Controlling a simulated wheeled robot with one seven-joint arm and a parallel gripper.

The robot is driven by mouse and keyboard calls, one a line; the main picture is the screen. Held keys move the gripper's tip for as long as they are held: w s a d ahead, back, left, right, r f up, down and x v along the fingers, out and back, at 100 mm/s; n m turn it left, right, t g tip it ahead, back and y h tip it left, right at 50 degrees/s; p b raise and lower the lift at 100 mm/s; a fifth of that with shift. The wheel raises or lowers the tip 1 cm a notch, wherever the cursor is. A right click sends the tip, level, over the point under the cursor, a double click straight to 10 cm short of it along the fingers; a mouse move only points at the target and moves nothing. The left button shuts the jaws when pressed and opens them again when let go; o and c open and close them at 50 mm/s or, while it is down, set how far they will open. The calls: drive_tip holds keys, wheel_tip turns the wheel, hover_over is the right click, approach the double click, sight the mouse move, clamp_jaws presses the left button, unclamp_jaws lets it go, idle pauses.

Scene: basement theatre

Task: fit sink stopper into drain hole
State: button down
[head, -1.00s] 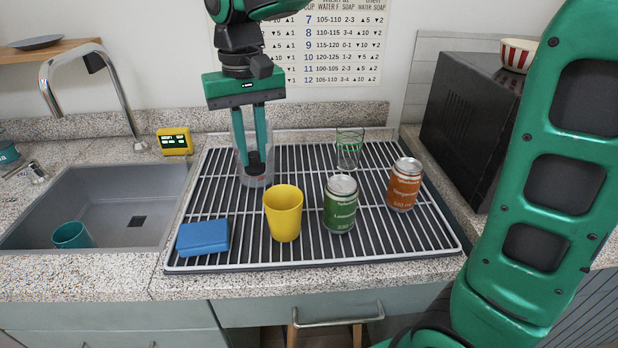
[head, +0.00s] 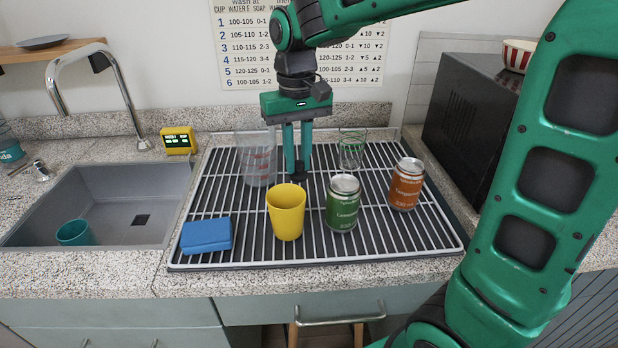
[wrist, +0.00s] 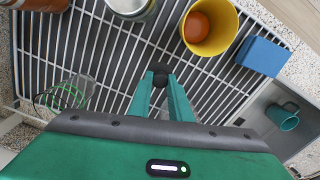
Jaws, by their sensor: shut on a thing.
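My gripper (head: 299,172) is shut on a small black stopper (wrist: 160,75), held at the fingertips over the rear middle of the drying rack. It shows below the fingers in the head view, behind the yellow cup and right of the clear measuring cup. I cannot tell its exact height above the rack bars. The sink (head: 100,200) is at the left in the head view, with the dark square drain hole (head: 141,220) in its floor, uncovered. The stopper is well to the right of the sink.
The drying rack (head: 230,262) holds the measuring cup (head: 256,160), a glass (head: 351,150), the yellow cup (head: 287,212), green and orange cans (head: 342,205), and a blue block (head: 206,235). A teal cup (head: 75,233) stands in the sink; the faucet (head: 95,75) arches behind it.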

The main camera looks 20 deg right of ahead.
drive_tip(key=d+f, duration=0.2)
drive_tip(key=d, duration=0.1)
drive_tip(key=shift+d+f, duration=0.2)
drive_tip(key=shift+d, duration=0.1)
drive_tip(key=shift+f, duration=1.9)
drive_tip(key=shift+f, duration=0.15)
drive_tip(key=c, duration=1.6)
unclamp_jaws()
drive_tip(key=shift+c, duration=0.2)
